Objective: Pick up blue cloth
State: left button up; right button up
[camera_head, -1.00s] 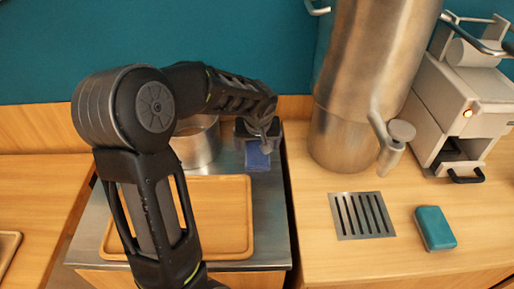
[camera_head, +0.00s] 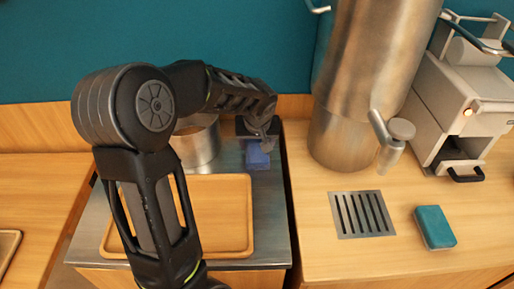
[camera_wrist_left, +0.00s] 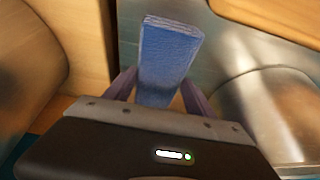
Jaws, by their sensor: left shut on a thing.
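The blue cloth (camera_head: 257,155) is a small folded blue piece at the back right of the metal counter, beside the pot. In the left wrist view the cloth (camera_wrist_left: 168,62) stands out between the two fingers. My left gripper (camera_head: 262,141) is shut on the cloth, with the arm reaching in from the left; its fingers also show in the left wrist view (camera_wrist_left: 160,92). The gripper body hides part of the cloth. My right gripper is not in view.
A metal pot (camera_head: 196,143) stands just left of the cloth. A wooden tray (camera_head: 225,215) lies in front. To the right are a tall metal urn (camera_head: 365,75), a drain grate (camera_head: 362,214), a teal sponge-like block (camera_head: 435,227) and a white machine (camera_head: 468,100).

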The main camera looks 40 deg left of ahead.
aim_at(257, 146)
pick_arm(q)
jog(key=c, duration=0.7)
jog(key=shift+o, duration=0.2)
jog(key=shift+r, duration=0.1)
notch_tip(257, 146, up, 10)
jog(key=shift+b, duration=0.3)
